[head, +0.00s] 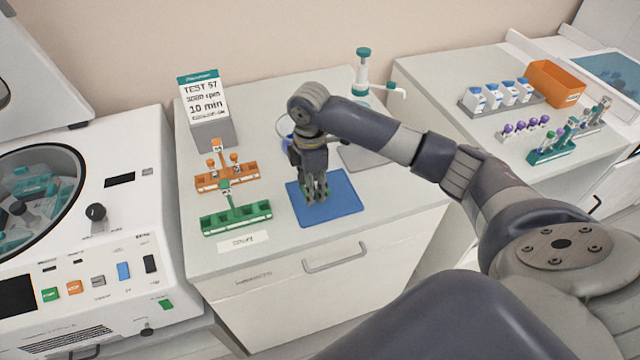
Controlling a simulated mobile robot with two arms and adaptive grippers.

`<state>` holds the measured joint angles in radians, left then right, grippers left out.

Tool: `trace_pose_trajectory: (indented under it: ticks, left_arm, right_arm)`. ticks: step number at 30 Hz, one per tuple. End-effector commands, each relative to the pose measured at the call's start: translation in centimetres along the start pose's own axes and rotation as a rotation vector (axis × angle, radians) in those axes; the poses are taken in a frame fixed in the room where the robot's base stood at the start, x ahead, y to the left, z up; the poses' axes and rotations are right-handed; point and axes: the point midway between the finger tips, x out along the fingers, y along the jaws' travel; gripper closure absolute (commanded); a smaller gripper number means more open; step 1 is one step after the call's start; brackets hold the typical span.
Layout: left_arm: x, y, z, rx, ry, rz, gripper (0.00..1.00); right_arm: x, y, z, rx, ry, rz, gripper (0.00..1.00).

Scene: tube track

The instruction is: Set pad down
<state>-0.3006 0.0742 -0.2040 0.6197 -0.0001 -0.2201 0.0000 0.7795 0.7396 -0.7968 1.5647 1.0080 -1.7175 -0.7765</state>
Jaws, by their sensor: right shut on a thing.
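The blue pad (345,205) is a flat square over the front part of the middle counter. It looks level, and I cannot tell whether it rests on the counter or hangs slightly above it. My right gripper (317,196) points down over the middle of the pad, shut, with its fingertips at the pad. The fingers hide the place where they grip. My left gripper is not in view.
A green rack (236,219) and an orange rack (226,179) stand left of the pad. A sign (203,100) and a teal-topped dispenser (362,70) stand behind. A centrifuge (90,220) is at left. The right counter holds an orange bin (556,84) and tube racks. Counter right of the pad is clear.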

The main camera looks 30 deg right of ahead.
Motion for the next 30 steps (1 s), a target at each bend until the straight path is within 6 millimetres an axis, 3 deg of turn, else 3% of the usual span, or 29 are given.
trace_pose_trajectory:
  ticks: [9, 16, 28, 29, 30]
  left_arm:
    - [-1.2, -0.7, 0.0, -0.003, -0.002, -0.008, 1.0]
    - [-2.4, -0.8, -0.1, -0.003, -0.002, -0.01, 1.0]
    - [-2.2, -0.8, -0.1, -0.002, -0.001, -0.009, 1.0]
    - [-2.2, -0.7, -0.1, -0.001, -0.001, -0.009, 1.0]
    - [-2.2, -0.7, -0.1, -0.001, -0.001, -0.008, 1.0]
  right_arm:
    - [0.4, 1.4, 2.7, 0.001, 0.0, -0.005, 0.89]
    - [3.5, 1.4, 2.5, -0.001, 0.0, -0.001, 0.89]
    - [4.2, 1.4, 2.5, -0.001, 0.0, 0.0, 0.89]
    - [4.2, 1.4, 2.5, -0.001, 0.0, 0.0, 0.59]
    - [4.2, 1.4, 2.5, -0.001, 0.0, 0.0, 0.5]
